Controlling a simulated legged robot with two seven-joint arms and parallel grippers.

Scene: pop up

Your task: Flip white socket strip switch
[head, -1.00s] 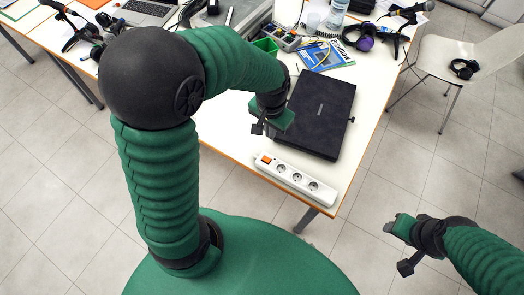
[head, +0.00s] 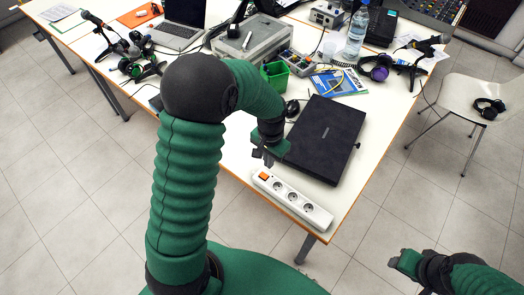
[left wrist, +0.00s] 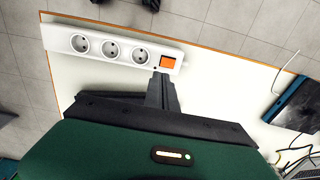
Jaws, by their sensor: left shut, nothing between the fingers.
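A white socket strip (head: 292,199) lies near the table's front corner, with three round sockets and an orange switch (head: 264,176) at its left end. In the left wrist view the strip (left wrist: 96,45) runs across the top, with the orange switch (left wrist: 167,62) at its right end. My left gripper (head: 265,158) is above the table just behind the switch end. Its shut, empty fingers (left wrist: 162,85) point toward the switch in the left wrist view; I cannot tell whether they touch it. My right gripper (head: 400,264) is off the table at lower right; its jaw opening is unclear.
A black laptop-like case (head: 326,138) lies right behind the strip, close to my left gripper. A white chair (head: 484,105) is at right.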

